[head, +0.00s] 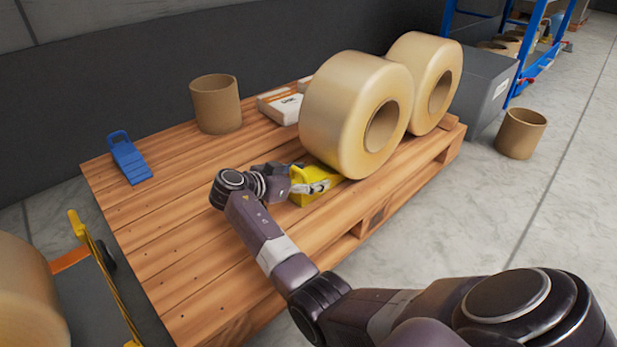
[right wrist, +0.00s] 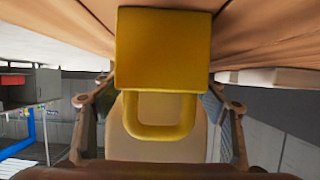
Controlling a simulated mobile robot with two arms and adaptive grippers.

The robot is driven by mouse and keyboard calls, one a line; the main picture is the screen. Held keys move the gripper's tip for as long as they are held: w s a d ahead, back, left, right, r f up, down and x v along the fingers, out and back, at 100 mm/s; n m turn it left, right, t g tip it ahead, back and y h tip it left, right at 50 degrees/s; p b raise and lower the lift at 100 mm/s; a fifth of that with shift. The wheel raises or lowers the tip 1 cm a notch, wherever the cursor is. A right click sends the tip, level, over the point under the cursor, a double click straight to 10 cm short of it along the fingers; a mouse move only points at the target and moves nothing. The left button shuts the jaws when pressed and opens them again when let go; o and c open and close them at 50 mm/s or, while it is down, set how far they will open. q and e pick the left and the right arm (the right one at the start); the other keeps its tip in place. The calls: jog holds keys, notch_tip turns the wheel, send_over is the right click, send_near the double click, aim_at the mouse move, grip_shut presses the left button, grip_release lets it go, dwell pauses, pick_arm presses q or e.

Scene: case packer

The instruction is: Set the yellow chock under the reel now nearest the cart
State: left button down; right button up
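The yellow chock (head: 309,184) is on or just above the pallet, low against the left side of the nearer reel (head: 345,105). I cannot tell whether it touches the reel. This reel is nearer the cart (head: 100,275) than the second reel (head: 425,65) behind it. My right gripper (head: 306,181) has its fingers on both sides of the chock. In the right wrist view the chock (right wrist: 163,50) fills the space between the fingertips, its loop handle toward the palm. My left gripper is not in view.
The wooden pallet (head: 165,235) has free boards at left and front. A blue chock (head: 129,160), a cardboard core (head: 216,104) and white boxes (head: 284,107) stand on it. Another reel (head: 25,300) is at the cart. A grey box (head: 485,85) and another core (head: 520,133) are beyond the pallet.

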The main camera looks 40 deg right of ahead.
jog(key=shift+f, duration=0.2)
jog(key=shift+a, duration=0.2)
jog(key=v, duration=1.1)
jog(key=shift+a+r, duration=0.25)
jog(key=shift+r, duration=0.1)
jog(key=shift+s, duration=0.1)
